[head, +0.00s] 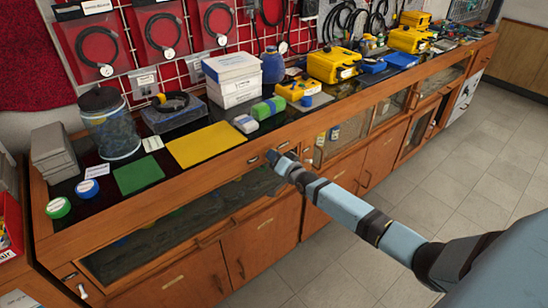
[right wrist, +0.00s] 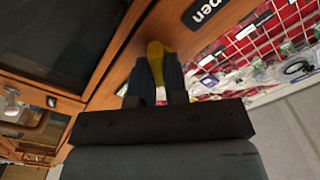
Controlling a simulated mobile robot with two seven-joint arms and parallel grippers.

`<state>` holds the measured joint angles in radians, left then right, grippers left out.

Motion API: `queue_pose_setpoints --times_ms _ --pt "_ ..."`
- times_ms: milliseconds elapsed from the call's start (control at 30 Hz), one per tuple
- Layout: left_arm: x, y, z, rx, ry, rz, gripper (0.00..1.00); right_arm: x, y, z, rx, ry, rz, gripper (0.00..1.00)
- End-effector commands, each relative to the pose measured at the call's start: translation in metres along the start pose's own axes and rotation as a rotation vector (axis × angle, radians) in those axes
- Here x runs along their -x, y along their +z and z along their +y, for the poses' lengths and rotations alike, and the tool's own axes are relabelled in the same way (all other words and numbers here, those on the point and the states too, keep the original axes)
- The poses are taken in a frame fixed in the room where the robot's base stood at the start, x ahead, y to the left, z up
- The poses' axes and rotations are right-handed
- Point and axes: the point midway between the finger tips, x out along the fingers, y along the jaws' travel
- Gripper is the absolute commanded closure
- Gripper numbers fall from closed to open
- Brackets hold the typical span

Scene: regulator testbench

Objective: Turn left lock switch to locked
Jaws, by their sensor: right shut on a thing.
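My right gripper (head: 275,158) is at the wooden front rail (head: 222,166) of the bench, near its middle. In the right wrist view, my right gripper (right wrist: 157,72) has its dark fingers shut on a yellow switch handle (right wrist: 155,48), which stands against the wood. Its tip shows between the fingers; the rest is hidden. A black label (right wrist: 203,9) with white letters, partly cut off and ending in "pen", is beside it on the wood. In the head view the gripper hides the switch. A dark oval label (head: 253,160) lies just left of the gripper. My left gripper is not in view.
The bench top holds a yellow mat (head: 206,145), a green mat (head: 138,175), a glass jar (head: 110,125) and white boxes (head: 232,78). Glass-fronted compartments and cabinet doors (head: 268,237) lie below the rail. The tiled floor (head: 440,180) in front is clear.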

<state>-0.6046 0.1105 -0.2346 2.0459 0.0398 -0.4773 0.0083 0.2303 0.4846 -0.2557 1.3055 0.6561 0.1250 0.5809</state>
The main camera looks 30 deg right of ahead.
Motion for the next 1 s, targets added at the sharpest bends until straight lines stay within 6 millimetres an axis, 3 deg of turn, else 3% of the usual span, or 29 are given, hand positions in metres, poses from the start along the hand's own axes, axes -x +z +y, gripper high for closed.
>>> queue_pose_setpoints --times_ms 733,767,867,1000 --pt "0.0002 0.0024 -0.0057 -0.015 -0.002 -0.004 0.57 0.0001 0.0003 0.0005 -0.091 0.0 -0.001 1.0" --pt "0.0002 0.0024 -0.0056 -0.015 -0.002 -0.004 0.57 0.0001 0.0004 0.0005 -0.091 0.0 -0.001 0.84" --pt "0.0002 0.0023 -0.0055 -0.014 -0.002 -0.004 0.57 0.0001 0.0003 0.0005 -0.09 0.0 -0.001 0.61" --pt "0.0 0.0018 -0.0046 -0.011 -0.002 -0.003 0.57 0.0001 0.0003 0.0005 -0.09 0.0 0.0 0.61"
